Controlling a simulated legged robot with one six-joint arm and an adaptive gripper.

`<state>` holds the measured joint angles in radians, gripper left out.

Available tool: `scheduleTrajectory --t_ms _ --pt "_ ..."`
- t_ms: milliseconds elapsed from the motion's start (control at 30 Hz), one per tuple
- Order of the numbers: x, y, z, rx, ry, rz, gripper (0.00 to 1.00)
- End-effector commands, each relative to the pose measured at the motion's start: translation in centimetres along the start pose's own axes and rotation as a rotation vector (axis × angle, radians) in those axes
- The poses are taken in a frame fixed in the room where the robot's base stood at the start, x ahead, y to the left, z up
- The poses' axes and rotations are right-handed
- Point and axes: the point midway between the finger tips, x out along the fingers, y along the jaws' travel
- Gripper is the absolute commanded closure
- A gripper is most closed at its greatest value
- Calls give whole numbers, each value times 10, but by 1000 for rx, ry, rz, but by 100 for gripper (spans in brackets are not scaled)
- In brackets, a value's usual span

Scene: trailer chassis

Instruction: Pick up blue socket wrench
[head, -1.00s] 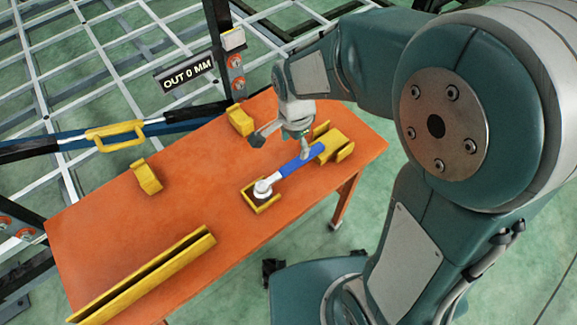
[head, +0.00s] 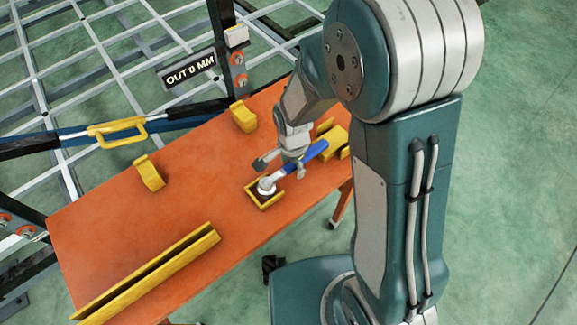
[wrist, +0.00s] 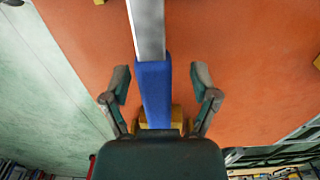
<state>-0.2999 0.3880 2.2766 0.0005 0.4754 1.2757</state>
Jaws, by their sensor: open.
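The blue socket wrench (head: 311,153) lies on the orange table, with its silver head in a yellow square holder (head: 266,198) and its blue handle end at a yellow block holder (head: 333,141). My gripper (head: 281,167) is open above the wrench. In the wrist view, the blue handle (wrist: 155,92) lies between the two open fingers of my gripper (wrist: 160,82), with a gap on each side. The silver shaft (wrist: 147,25) runs up out of that picture. My gripper hides part of the wrench in the head view.
The orange table (head: 190,200) has a long yellow rail (head: 150,275) at its front left and yellow brackets (head: 149,173) (head: 243,117) along its far side. A blue bar with a yellow handle (head: 117,132) and a black post (head: 224,60) stand behind. The table's left middle is clear.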

Motion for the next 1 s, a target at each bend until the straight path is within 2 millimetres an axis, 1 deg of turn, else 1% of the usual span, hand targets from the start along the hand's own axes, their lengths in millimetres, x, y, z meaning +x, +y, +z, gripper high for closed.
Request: scheduleTrajectory --t_ms 133,167,200,267,300,333,767,867,1000 --pt "0 1 -1 1 -1 -1 23" --pt "-1 1 -1 1 -1 -1 27" --pt "-1 1 -1 1 -1 -1 45" --pt "-1 1 -1 1 -1 -1 72" --pt "-1 1 -1 1 -1 -1 90" --pt "-1 1 -1 1 -1 -1 100" --pt "-2 0 0 0 0 -1 100" --pt "-11 -1 0 0 1 -3 100" --pt "-36 0 1 -1 2 -5 100"
